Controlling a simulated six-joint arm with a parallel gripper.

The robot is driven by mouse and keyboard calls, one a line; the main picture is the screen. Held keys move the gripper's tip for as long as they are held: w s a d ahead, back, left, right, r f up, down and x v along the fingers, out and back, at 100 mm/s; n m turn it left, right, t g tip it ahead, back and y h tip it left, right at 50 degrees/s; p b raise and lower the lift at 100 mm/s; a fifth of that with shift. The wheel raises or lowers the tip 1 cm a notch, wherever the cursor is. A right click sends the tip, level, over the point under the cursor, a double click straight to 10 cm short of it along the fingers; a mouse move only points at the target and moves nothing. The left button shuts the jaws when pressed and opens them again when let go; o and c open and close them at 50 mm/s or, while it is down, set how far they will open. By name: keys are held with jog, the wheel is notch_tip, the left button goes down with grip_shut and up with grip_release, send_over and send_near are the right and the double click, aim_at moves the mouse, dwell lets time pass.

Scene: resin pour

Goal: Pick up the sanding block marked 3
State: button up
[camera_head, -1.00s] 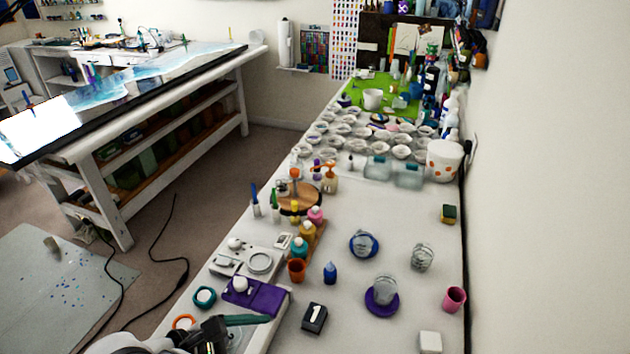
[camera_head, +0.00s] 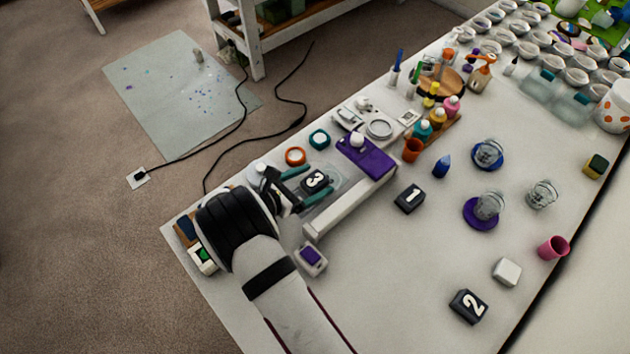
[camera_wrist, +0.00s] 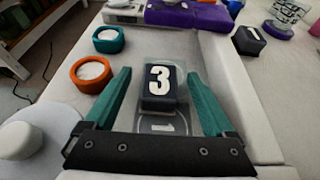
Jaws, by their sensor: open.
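The sanding block marked 3 (camera_head: 315,180) is a dark block with a white numeral on top. The block sits on or above a clear plate with a faint numeral 1 nearer to my gripper. Whether the fingers touch anything cannot be told.
Block 1 (camera_head: 409,198) and block 2 (camera_head: 468,306) stand to the right. A purple item (camera_head: 366,157) on a white raised strip (camera_head: 348,204) is close on the right. Orange (camera_head: 295,156) and teal (camera_head: 319,139) tape rolls lie just beyond my gripper.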

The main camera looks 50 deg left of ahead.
jog(key=shift+w+f, duration=0.25)
jog(key=shift+w, duration=0.2)
grip_shut()
